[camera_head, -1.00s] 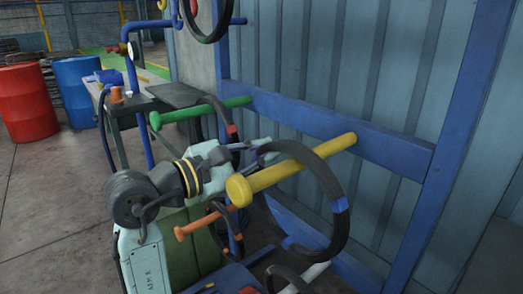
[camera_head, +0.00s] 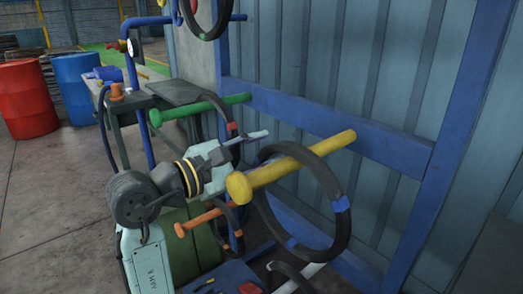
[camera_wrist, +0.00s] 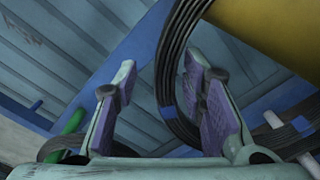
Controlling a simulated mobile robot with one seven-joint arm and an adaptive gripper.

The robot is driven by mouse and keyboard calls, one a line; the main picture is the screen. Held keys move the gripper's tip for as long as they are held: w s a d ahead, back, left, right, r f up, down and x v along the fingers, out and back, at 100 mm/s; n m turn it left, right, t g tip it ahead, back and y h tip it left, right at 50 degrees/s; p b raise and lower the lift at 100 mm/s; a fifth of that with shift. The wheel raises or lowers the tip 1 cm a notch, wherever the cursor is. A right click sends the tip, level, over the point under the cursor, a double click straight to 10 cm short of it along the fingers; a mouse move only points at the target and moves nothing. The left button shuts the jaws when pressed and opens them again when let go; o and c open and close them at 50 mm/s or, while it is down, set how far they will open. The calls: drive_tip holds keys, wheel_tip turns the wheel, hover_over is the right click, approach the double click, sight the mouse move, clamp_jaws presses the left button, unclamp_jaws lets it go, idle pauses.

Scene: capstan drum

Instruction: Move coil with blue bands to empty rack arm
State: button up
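The black coil with blue bands (camera_head: 345,222) hangs around the yellow rack arm (camera_head: 290,168), its top resting over the arm and its loop hanging below. In the wrist view the coil (camera_wrist: 170,75) passes close by the right finger, and the yellow arm (camera_wrist: 270,35) is at upper right. My gripper (camera_head: 255,137) is to the left of the coil, near its upper left side. In the wrist view my gripper (camera_wrist: 160,68) has its purple-padded fingers spread, with nothing clamped between them.
A green arm (camera_head: 200,108) holds a coil with a red band (camera_head: 231,127). An orange arm (camera_head: 205,220) with a dark coil is below my gripper. A white arm (camera_head: 298,280) with a coil is lower. Blue rack posts (camera_head: 455,150) stand before the corrugated wall.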

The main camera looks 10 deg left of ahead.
drive_tip(key=shift+f, duration=0.1)
drive_tip(key=v, duration=1.2)
drive_tip(key=p+v, duration=0.2)
drive_tip(key=v, duration=0.4)
drive_tip(key=shift+s+p, duration=0.25)
drive_tip(key=shift+p, duration=0.1)
drive_tip(key=shift+a, duration=0.15)
